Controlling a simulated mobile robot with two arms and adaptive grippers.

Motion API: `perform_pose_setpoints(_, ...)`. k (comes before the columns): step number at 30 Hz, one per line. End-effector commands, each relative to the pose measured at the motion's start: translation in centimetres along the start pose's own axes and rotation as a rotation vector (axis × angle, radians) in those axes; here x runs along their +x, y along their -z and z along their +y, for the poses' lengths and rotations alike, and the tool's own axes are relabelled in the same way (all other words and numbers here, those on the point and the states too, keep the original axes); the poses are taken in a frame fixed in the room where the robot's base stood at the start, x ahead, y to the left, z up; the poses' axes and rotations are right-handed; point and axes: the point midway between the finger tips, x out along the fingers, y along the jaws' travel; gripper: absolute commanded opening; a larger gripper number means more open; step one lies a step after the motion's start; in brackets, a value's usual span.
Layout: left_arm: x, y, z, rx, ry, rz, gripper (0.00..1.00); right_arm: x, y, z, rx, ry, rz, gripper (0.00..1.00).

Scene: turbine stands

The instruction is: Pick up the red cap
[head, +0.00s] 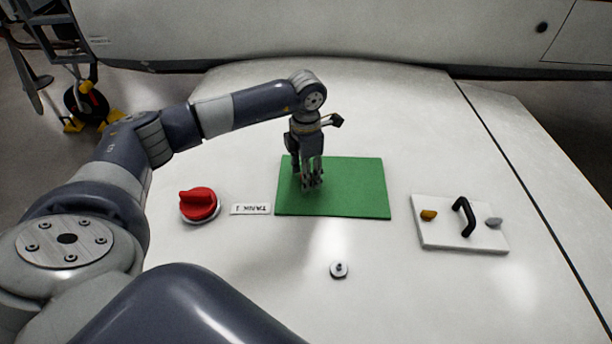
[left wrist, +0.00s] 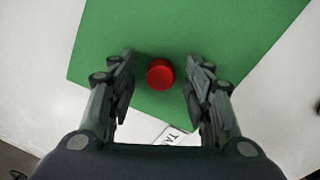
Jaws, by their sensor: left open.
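A small round red cap (left wrist: 159,74) lies on the green mat (left wrist: 205,35) in the left wrist view, between the two fingers and apart from both. In the head view my left gripper (head: 312,184) points down over the left part of the green mat (head: 350,190), and the small cap cannot be made out there. The left gripper is open and empty. A larger red cap with a raised grip (head: 198,203) sits on the white surface left of the mat. My right gripper is not in view.
A "TANK 1" label (head: 250,209) lies between the larger red cap and the mat. A small metal fitting (head: 339,269) is in front of the mat. A white panel (head: 450,238) with a black handle (head: 463,216) lies at the right. The white surface between them is clear.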

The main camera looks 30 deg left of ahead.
Motion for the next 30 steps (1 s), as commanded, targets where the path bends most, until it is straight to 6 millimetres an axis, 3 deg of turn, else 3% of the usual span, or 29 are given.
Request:
perform_pose_setpoints(2, 0.0, 0.0, 0.0, 0.0, 0.0, 0.0, 0.42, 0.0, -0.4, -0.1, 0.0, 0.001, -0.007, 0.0)
perform_pose_setpoints(7, 0.0, 0.0, 0.0, 0.0, 0.0, 0.0, 0.09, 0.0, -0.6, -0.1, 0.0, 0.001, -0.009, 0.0)
perform_pose_setpoints(20, -0.2, 0.0, 0.0, 0.0, 0.0, -0.002, 0.09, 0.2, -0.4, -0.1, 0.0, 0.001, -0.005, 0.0)
perform_pose_setpoints(28, -3.0, -0.1, 0.1, 0.001, -0.004, -0.006, 0.09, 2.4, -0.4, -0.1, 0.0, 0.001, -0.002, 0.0)
perform_pose_setpoints(30, -3.3, 0.4, -1.0, 0.005, 0.0, -0.001, 0.09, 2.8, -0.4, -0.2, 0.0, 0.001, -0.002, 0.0)
